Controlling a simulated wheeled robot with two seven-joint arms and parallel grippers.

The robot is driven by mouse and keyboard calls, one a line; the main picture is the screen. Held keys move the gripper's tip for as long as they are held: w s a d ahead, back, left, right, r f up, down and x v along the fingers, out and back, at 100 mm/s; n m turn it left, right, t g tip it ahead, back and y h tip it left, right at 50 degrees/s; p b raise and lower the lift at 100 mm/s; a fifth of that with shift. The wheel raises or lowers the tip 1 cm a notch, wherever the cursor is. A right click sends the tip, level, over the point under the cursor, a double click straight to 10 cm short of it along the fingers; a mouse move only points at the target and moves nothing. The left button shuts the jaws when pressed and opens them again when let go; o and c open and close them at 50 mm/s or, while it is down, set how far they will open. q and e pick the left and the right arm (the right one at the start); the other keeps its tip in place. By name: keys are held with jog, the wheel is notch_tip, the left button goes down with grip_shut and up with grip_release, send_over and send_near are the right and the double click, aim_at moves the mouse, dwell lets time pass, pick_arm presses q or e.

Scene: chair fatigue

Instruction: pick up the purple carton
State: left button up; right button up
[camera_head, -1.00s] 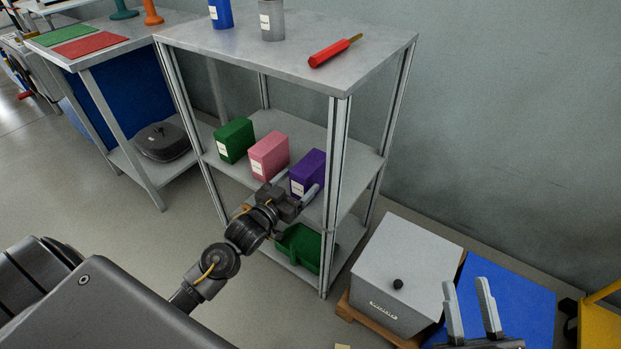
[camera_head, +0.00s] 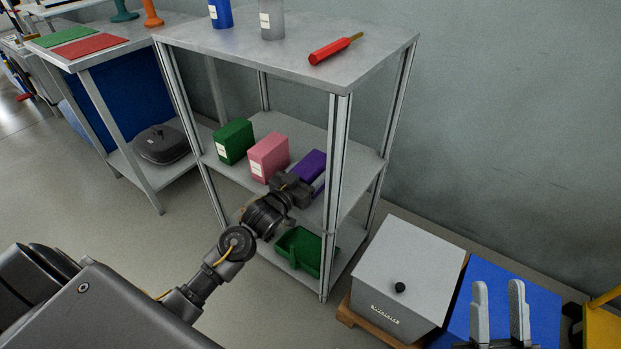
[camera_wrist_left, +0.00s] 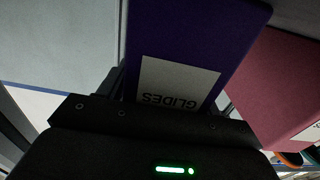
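The purple carton (camera_head: 309,165) stands on the middle shelf of the grey rack, right of the pink carton (camera_head: 268,157). My left gripper (camera_head: 309,183) is at its front, with a finger along its right side; the other finger is hidden in the head view. In the left wrist view, the purple carton (camera_wrist_left: 190,35), with its white "GLIDES" label, lies between the spread fingers. I see no clear sign of them clamping it. My right gripper (camera_head: 499,310) is open and empty at the lower right.
A green carton (camera_head: 233,141) stands left of the pink one, which is close to my left gripper. The rack's front right post (camera_head: 336,180) is just right of that gripper. A green bin (camera_head: 299,250) sits on the shelf below. A grey box (camera_head: 408,270) stands right of the rack.

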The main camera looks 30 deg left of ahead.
pick_arm(q)
jog(key=c, duration=0.9)
jog(key=shift+r, duration=0.1)
